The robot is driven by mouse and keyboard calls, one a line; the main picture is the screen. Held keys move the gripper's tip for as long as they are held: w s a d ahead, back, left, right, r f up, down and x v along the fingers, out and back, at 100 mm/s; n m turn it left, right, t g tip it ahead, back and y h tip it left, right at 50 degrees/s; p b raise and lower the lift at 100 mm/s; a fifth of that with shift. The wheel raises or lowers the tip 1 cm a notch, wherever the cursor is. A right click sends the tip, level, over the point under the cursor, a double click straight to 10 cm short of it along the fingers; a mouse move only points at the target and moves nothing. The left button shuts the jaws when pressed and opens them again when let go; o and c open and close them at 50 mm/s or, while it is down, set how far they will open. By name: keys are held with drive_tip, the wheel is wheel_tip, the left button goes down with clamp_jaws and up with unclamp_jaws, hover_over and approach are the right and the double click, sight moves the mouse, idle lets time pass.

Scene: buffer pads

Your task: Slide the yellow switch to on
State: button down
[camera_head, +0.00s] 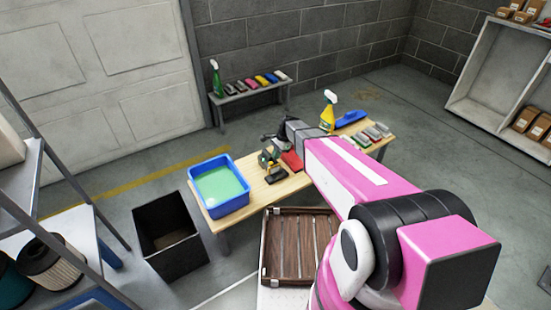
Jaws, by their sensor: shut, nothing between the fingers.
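A small dark device with yellow-green parts (269,158) stands on the wooden bench, just left of the arm's end. Its yellow switch is too small to make out, and I cannot tell which way it is set. My gripper (281,139) is a dark shape at the end of my pink arm, above the bench and close to the device. It is shut and empty. I cannot tell whether it touches the device.
On the wooden bench (250,192) stand a blue tub (219,205), a red pad (291,161), a yellow spray bottle (328,112) and several blocks. A black bin (168,236) and a slatted wooden crate (298,245) stand nearby. My arm hides the bench's middle.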

drive_tip(key=v, duration=0.9)
drive_tip(key=s+d+r+n+t+h, duration=0.1)
drive_tip(key=s+d+r+n, duration=0.2)
drive_tip(key=s+d, duration=0.6)
drive_tip(key=s+d+r+n+t+h, duration=0.1)
drive_tip(key=s+d+r+n+h, duration=0.1)
drive_tip(key=s+d+n, duration=0.6)
drive_tip(key=shift+s+d+r+h, duration=0.3)
drive_tip(key=shift+s+d+r, duration=0.5)
drive_tip(key=shift+s, duration=0.15)
